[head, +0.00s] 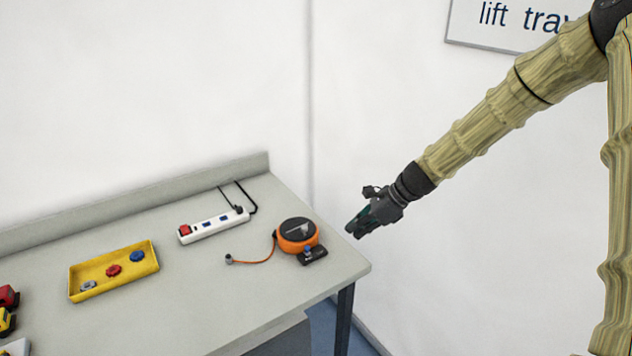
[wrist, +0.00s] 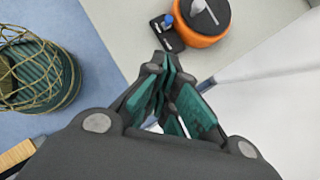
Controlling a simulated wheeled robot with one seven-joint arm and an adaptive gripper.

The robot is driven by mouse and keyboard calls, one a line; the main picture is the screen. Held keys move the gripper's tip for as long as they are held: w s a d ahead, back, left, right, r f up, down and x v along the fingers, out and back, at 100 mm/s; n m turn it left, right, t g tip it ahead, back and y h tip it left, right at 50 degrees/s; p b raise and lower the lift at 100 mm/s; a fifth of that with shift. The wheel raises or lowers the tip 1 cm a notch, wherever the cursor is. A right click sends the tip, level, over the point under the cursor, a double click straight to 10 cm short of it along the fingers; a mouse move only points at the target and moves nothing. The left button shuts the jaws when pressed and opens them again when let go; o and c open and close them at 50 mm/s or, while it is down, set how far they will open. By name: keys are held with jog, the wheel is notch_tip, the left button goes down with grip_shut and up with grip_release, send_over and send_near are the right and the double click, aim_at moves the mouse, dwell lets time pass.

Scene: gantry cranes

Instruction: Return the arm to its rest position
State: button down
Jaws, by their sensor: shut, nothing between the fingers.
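My gripper (head: 361,227) is at the end of my arm, which reaches in from the upper right in the head view. It hangs in the air just beyond the right corner of the grey table (head: 200,320), apart from it. In the wrist view my gripper (wrist: 168,80) has its teal-padded fingers together with nothing between them. The orange and black round reel (head: 298,234) sits on the table to the left of my gripper. It also shows at the top of the wrist view (wrist: 203,18).
A white power strip (head: 213,226) and a yellow tray (head: 78,283) with small knobs lie on the table. Red and yellow items (head: 7,297) sit at the left edge. A wire basket (wrist: 38,72) stands on the blue floor. A sign (head: 500,28) hangs on the wall.

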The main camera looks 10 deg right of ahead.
jog(key=s+a+f+n+g+h, duration=0.1)
jog(key=s+f+n+h, duration=0.3)
jog(key=s+f, duration=0.65)
jog(key=s+f+n+g+h, duration=0.15)
jog(key=s+f+n, duration=0.5)
jog(key=f, duration=0.65)
jog(key=s+a+f+n, duration=0.1)
jog(key=s+f+n, duration=0.2)
jog(key=s, duration=0.5)
jog(key=s+a+f+n+h, duration=0.1)
jog(key=s+a+f+n, duration=0.1)
jog(key=s+n, duration=0.3)
jog(key=s+a+f+n, duration=0.1)
jog(key=s+f+n, duration=0.3)
jog(key=s, duration=0.8)
jog(key=shift+s+a+f+g, duration=0.2)
jog(key=shift+s+f+g, duration=0.05)
jog(key=shift+s+g, duration=0.1)
